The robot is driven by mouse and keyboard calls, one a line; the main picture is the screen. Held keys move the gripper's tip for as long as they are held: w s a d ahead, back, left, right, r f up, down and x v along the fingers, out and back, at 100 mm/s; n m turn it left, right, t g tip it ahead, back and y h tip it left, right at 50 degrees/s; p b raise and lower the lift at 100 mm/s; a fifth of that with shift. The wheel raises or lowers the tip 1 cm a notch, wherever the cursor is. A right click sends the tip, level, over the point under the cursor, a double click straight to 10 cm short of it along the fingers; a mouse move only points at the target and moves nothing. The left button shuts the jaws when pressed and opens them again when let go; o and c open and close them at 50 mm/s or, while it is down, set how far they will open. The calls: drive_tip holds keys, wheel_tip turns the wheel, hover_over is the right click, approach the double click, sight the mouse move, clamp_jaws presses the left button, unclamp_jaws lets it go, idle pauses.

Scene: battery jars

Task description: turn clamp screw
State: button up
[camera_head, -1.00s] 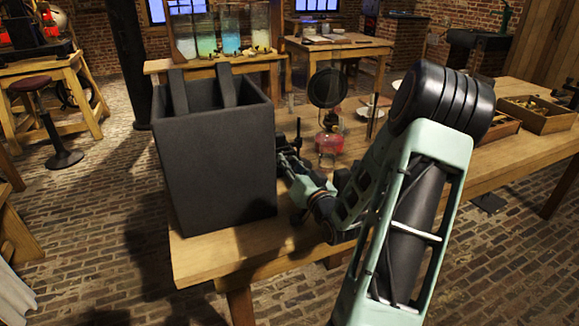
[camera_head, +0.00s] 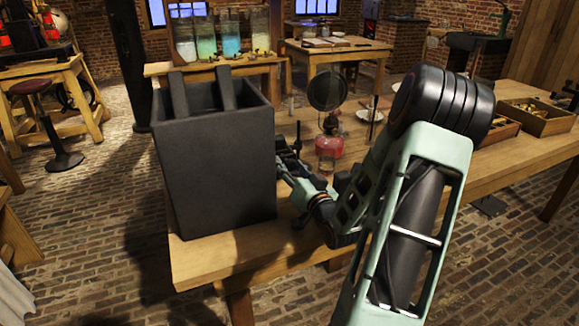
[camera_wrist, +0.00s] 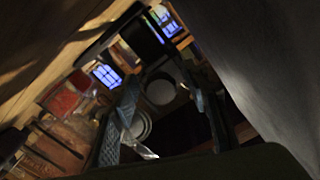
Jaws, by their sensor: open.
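A large dark square jar (camera_head: 215,175) stands at the front left of the wooden table (camera_head: 285,262). Two dark upright plates (camera_head: 226,88) rise out of its open top. I cannot make out a clamp screw in either view. My gripper (camera_head: 287,150) is beside the jar's right wall, below its rim, and partly hidden by the jar and my wrist. In the wrist view my gripper (camera_wrist: 165,98) shows two fingers apart with nothing visible held between them. A dark grey surface, apparently the jar's wall (camera_wrist: 255,65), fills the right side of that view.
A red lamp with a round dark disc (camera_head: 329,142) stands on the table behind my gripper. Wooden trays (camera_head: 540,118) lie at the far right. Glass jars with coloured liquid (camera_head: 230,38) stand on a table behind. Bare tabletop lies in front of the dark jar.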

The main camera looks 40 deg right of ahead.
drive_tip(key=v, duration=1.1)
drive_tip(key=shift+s+a, duration=0.15)
drive_tip(key=shift+s, duration=0.2)
